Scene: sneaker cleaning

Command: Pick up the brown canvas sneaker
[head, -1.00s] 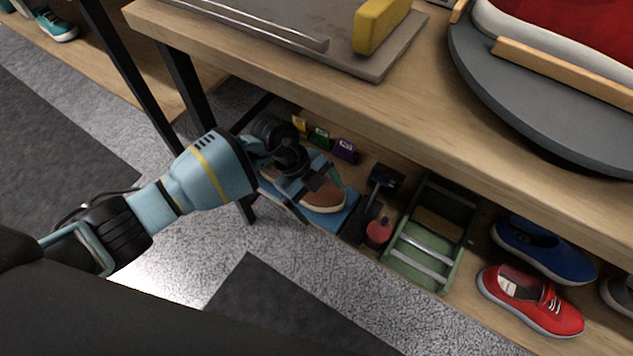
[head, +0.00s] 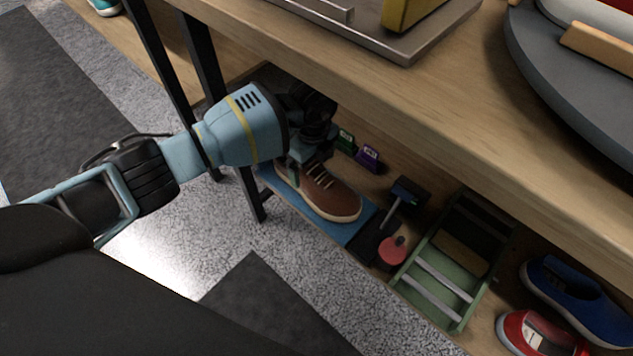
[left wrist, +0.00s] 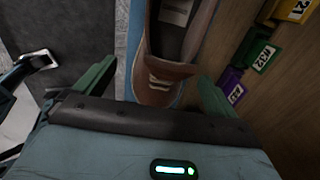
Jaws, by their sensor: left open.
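The brown canvas sneaker (head: 332,196) sits on a blue mat (head: 347,231) on the low shelf, its toe pointing to the lower right in the head view. My left gripper (head: 303,165) is over the heel half of the sneaker and hides that part from the head. In the left wrist view the sneaker (left wrist: 163,68) lies between the two spread green fingers of my left gripper (left wrist: 155,88). The gripper is open; I cannot tell whether a finger touches the shoe. My right gripper is not in view.
The wooden tabletop (head: 430,105) overhangs the shelf close to my left arm, and a black table leg (head: 205,75) stands behind the wrist. A dark brush (head: 405,195), a red round item (head: 392,250) and a green crate (head: 432,288) lie right of the mat. Numbered tags (head: 368,158) line the back.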

